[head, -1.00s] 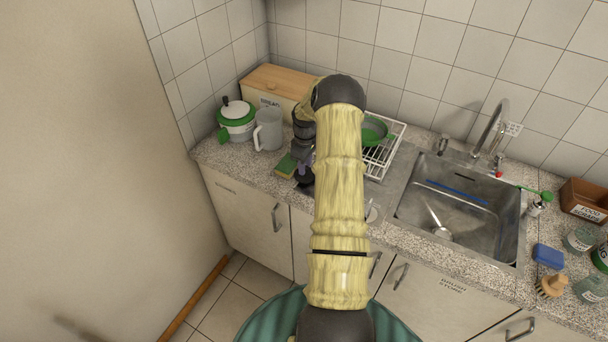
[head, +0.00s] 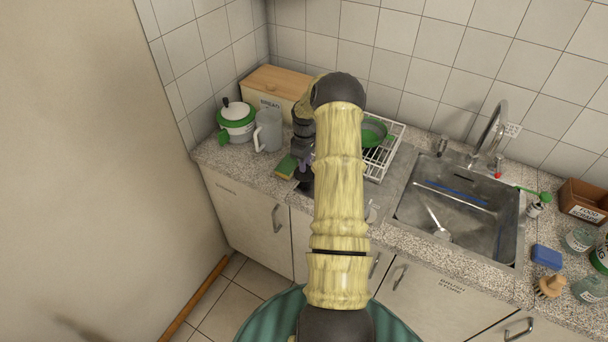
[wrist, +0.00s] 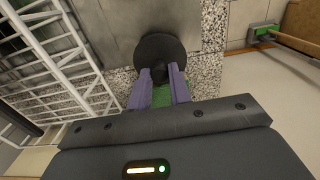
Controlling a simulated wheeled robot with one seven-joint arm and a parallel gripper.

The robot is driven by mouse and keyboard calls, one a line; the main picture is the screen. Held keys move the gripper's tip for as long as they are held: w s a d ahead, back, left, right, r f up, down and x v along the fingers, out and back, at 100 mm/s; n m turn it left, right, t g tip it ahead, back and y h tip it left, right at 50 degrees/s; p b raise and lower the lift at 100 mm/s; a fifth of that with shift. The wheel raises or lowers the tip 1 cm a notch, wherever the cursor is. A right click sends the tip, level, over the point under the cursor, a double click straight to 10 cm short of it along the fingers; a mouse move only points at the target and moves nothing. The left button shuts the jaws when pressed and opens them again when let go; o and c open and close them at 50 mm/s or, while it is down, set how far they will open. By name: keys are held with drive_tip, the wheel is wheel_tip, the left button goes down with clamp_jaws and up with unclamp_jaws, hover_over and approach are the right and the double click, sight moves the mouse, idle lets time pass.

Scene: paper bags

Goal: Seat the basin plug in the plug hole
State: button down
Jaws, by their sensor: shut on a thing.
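The basin plug (wrist: 160,52) is a black round disc, seen in the wrist view between my purple fingertips. My gripper (wrist: 160,80) is shut on it and holds it over the counter near a steel surface. In the head view my gripper (head: 304,168) is left of my arm, above the counter's front part, with the dark plug (head: 304,188) below it. The steel sink basin (head: 405,212) is to the right.
A green and yellow sponge (head: 286,166) lies left of my gripper. A white dish rack (head: 385,150) with a green bowl stands behind my arm. The tap (head: 495,130) arches over the sink's back edge. A grey jug (head: 268,130) and a lidded pot (head: 236,121) stand at left.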

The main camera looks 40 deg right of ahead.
idle(0.3)
drive_tip(key=shift+r+p, duration=1.65)
drive_tip(key=shift+r, duration=1.25)
drive_tip(key=shift+f, duration=0.1)
